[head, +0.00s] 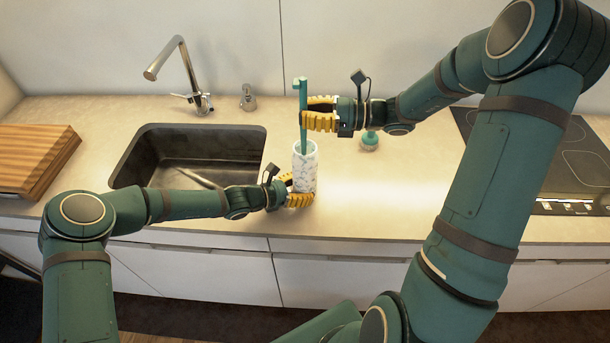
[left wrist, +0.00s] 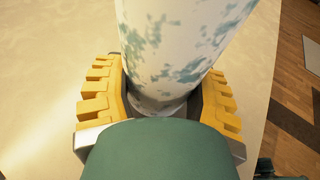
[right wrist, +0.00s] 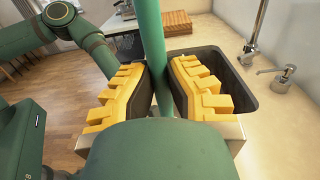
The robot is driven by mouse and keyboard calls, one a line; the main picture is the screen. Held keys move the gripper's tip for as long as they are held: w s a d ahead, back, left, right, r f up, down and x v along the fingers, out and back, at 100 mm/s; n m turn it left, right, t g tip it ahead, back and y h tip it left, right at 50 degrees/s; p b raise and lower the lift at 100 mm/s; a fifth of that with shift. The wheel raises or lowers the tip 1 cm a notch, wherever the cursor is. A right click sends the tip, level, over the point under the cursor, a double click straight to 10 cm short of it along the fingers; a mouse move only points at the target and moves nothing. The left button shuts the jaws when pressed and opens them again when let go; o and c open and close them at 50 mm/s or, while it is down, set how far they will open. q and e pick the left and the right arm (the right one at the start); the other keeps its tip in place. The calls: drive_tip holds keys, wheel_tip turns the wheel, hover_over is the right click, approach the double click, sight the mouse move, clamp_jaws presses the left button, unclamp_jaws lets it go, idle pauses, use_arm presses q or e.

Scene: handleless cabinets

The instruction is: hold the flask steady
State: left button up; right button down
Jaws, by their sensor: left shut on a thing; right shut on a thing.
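The flask (head: 305,170), white with grey-green speckles, stands upright near the counter's front edge, right of the sink. My left gripper (head: 292,190) is shut on its lower part from the left; the flask also fills the top of the left wrist view (left wrist: 185,45), between the yellow fingers. My right gripper (head: 318,113) is shut on a green upright rod (head: 303,95) above the flask; the rod also shows between the fingers in the right wrist view (right wrist: 152,50). The rod's lower end goes down into the flask's mouth, and its tip is hidden inside.
A dark sink (head: 190,150) with a faucet (head: 185,72) and a soap dispenser (head: 248,98) lies to the left. Wooden boards (head: 35,155) are at far left. A small teal object (head: 370,140) stands behind my right wrist. A cooktop (head: 575,160) is at right; the counter (head: 375,200) between is clear.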

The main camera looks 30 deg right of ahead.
drive_tip(key=shift+f, duration=2.25)
drive_tip(key=shift+s, duration=0.25)
wheel_tip(320, 180, up, 19)
idle(1.7)
drive_tip(key=shift+r, duration=0.1)
use_arm(q)
drive_tip(key=o, duration=1)
drive_tip(key=shift+r, duration=0.1)
drive_tip(key=shift+o, duration=0.2)
